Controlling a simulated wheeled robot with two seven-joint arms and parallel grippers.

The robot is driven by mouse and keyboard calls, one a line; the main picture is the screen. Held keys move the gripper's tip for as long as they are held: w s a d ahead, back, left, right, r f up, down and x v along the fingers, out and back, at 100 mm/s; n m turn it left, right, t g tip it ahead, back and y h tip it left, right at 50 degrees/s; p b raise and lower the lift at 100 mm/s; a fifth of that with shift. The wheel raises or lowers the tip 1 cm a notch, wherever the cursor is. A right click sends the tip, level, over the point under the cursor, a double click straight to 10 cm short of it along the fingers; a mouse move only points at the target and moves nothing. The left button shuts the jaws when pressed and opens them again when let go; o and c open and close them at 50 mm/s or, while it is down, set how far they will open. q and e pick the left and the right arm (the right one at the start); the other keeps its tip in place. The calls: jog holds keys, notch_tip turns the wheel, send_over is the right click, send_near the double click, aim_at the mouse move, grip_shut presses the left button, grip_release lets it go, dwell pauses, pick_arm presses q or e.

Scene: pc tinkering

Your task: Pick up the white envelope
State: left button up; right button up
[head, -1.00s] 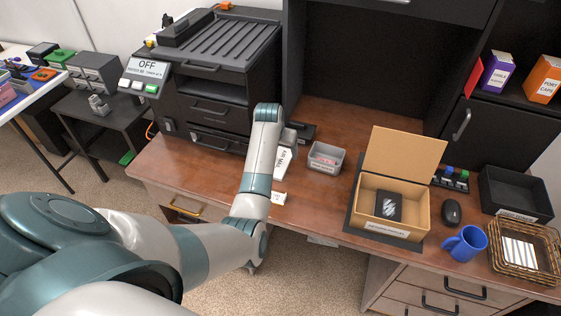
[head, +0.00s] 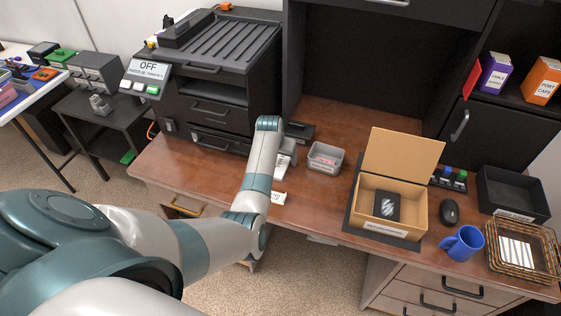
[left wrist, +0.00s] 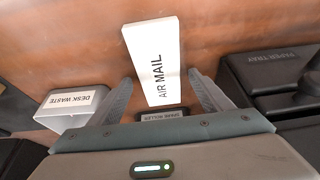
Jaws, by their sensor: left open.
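The white envelope (left wrist: 154,50), marked AIR MAIL, shows clearly in the left wrist view. In the head view my left arm and gripper hide much of it; a white part (head: 281,170) shows beside the arm on the desk. My left gripper (left wrist: 160,78) is open, with one finger on each side of the envelope's near end in the wrist view. I cannot tell whether the fingers touch it. In the head view the gripper (head: 288,146) is partly hidden by my wrist. My right gripper is not in view.
A grey desk waste bin (head: 325,158) stands close beside the gripper, and a black printer (head: 212,100) stands on the other side. An open cardboard box (head: 408,213), a blue mug (head: 465,243) and a wicker basket (head: 525,278) are at right.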

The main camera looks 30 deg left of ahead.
aim_at(283, 161)
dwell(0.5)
pick_arm(q)
jog(key=c, duration=1.1)
jog(key=shift+c, duration=0.2)
jog(key=shift+w+r, duration=0.1)
jog(key=shift+r, duration=0.4)
jog(key=r, duration=0.1)
jog(key=d+r+b, duration=0.1)
jog(key=r, duration=0.1)
jog(key=shift+w+r+b, duration=0.1)
jog(key=shift+r+b, duration=0.05)
jog(key=shift+b, duration=0.15)
jog(key=w+d+r+b, duration=0.1)
jog(key=d+r+b, duration=0.1)
jog(key=d+r, duration=0.4)
jog(key=d, duration=0.4)
jog(key=shift+w+d+r+b, duration=0.15)
jog(key=shift+d+r+b, duration=0.15)
jog(key=shift+b, duration=0.1)
